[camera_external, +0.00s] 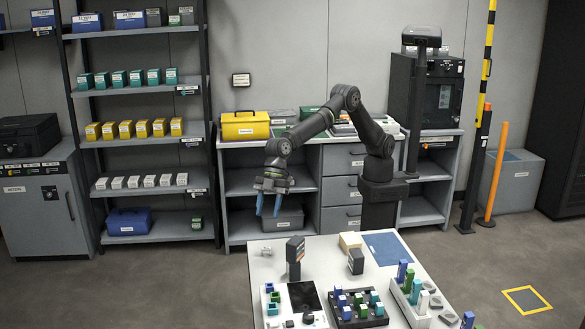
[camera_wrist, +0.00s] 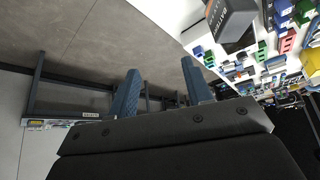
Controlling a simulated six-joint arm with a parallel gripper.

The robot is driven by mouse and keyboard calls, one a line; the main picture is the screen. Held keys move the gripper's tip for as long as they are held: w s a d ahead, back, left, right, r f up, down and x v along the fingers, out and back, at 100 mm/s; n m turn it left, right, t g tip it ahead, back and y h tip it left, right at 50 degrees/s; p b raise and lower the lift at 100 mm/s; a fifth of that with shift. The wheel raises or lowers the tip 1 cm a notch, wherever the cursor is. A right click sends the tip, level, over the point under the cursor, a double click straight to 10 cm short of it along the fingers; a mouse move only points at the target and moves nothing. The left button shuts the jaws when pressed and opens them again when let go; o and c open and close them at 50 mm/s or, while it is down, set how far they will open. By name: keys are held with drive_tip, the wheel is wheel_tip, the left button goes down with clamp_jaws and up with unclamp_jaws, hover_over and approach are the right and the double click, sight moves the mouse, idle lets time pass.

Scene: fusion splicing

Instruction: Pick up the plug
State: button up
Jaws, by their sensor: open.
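My gripper (camera_external: 268,212) hangs at the far left of the white table (camera_external: 327,258), with its blue fingers pointing down, apart and empty. The fingers also show in the wrist view (camera_wrist: 160,70), with nothing between them. I cannot tell for sure which piece is the plug. A small pale grey piece (camera_external: 267,251) lies on the table's far left corner, below my gripper. Blue, green and white upright pieces (camera_external: 402,272) stand in a tray at the right. Smaller blue, green and teal pieces (camera_external: 358,299) sit in a dark block at the front middle.
A dark upright device (camera_external: 294,257) stands on the table near the small grey piece. A smaller dark block (camera_external: 356,261), a tan box (camera_external: 350,241) and a blue mat (camera_external: 386,248) lie farther right. Shelves stand behind.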

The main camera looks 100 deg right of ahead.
drive_tip(key=s+a+f+n+g, duration=0.1)
drive_tip(key=s+a+n+g, duration=0.15)
drive_tip(key=s+a, duration=1.3)
drive_tip(key=n, duration=0.3)
approach(374, 292)
drive_tip(key=shift+y, duration=0.4)
drive_tip(key=x, duration=0.5)
drive_tip(key=shift+w+d+f, duration=0.15)
drive_tip(key=shift+d+f, duration=0.05)
drive_tip(key=shift+f, duration=0.2)
drive_tip(key=shift+x, duration=2.7)
drive_tip(key=shift+s, duration=0.2)
drive_tip(key=shift+f, duration=0.1)
clamp_jaws()
